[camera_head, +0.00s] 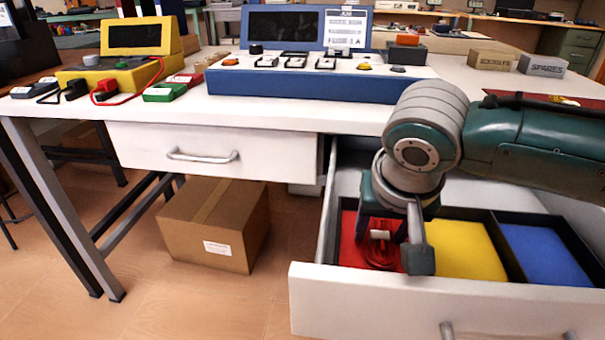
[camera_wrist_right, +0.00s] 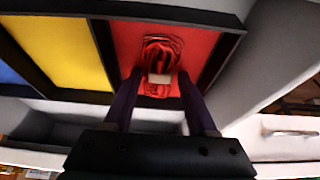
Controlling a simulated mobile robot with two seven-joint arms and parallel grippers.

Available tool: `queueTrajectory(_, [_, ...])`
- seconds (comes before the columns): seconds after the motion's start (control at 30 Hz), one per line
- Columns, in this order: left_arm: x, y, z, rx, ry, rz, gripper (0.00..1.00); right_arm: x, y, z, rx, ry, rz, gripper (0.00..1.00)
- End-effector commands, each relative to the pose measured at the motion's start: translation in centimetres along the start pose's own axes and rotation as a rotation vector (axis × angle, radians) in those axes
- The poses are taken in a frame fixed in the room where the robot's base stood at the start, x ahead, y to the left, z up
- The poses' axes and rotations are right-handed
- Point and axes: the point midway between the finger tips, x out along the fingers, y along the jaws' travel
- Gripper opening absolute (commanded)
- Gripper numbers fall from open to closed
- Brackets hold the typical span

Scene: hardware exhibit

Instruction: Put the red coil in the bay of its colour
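The red coil (camera_head: 378,257) with a pale band lies in the red bay (camera_head: 348,230) of the open drawer. In the right wrist view the coil (camera_wrist_right: 160,56) is between my right gripper's fingertips, on the red floor (camera_wrist_right: 125,38). My right gripper (camera_head: 391,246) points down into that bay. Its fingers (camera_wrist_right: 160,76) are apart, one on each side of the coil, with what looks like a small gap on each side. Part of the coil is hidden behind a finger in the head view. My left gripper is not in view.
The yellow bay (camera_head: 463,250) and blue bay (camera_head: 545,255) are empty, divided by dark walls. The drawer front (camera_head: 400,305) stands out below the worktop. A blue console (camera_head: 300,85) and a yellow meter (camera_head: 130,70) stand above. A cardboard box (camera_head: 215,225) is under the table.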

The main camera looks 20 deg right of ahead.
Motion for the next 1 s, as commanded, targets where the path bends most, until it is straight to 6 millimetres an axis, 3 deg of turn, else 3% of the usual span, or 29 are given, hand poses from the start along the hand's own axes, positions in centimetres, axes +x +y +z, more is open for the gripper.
queueTrajectory(0.37, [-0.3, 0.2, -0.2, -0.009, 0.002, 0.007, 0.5, -0.7, 0.0, -0.2, -0.001, 0.001, -0.002, 0.64])
queueTrajectory(0.8, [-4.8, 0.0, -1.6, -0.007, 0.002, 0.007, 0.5, -9.9, -0.1, -0.4, 0.0, 0.0, -0.004, 0.64])
queueTrajectory(1.0, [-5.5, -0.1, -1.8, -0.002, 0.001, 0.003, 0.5, -12.1, 0.0, -0.2, 0.001, -0.001, -0.001, 0.64])
